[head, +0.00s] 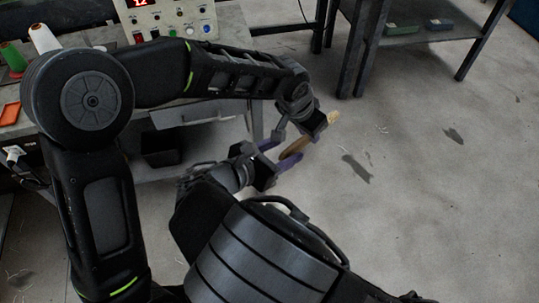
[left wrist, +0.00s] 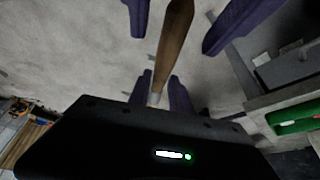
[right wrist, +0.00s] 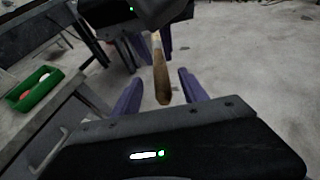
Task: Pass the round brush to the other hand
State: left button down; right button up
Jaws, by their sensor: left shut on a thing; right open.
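The round brush (head: 294,148) has a brown wooden handle and a pale bristle end. It is held in the air over the floor. My left gripper (head: 304,134) is shut on it near the bristle end; the left wrist view shows the handle (left wrist: 174,42) running out from the fingers. My right gripper (head: 279,156) is open, facing the left one. In the right wrist view the handle's free end (right wrist: 161,88) lies between its spread fingers, with a gap visible on both sides. The left gripper's body partly hides the brush head.
A workbench (head: 228,42) with a control panel (head: 165,18), thread cones (head: 42,38) and a drawer box stands at the upper left. A dark table with small boxes (head: 400,28) stands at the upper right. A green bin (right wrist: 35,90) shows in the right wrist view. The floor to the right is clear.

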aim_at(294, 146)
jog(key=shift+x, duration=1.95)
jog(key=shift+c, duration=0.3)
grip_shut()
pick_arm(q)
jog(key=c, duration=1.1)
grip_release()
jog(key=shift+r, duration=0.1)
notch_tip(294, 146, up, 10)
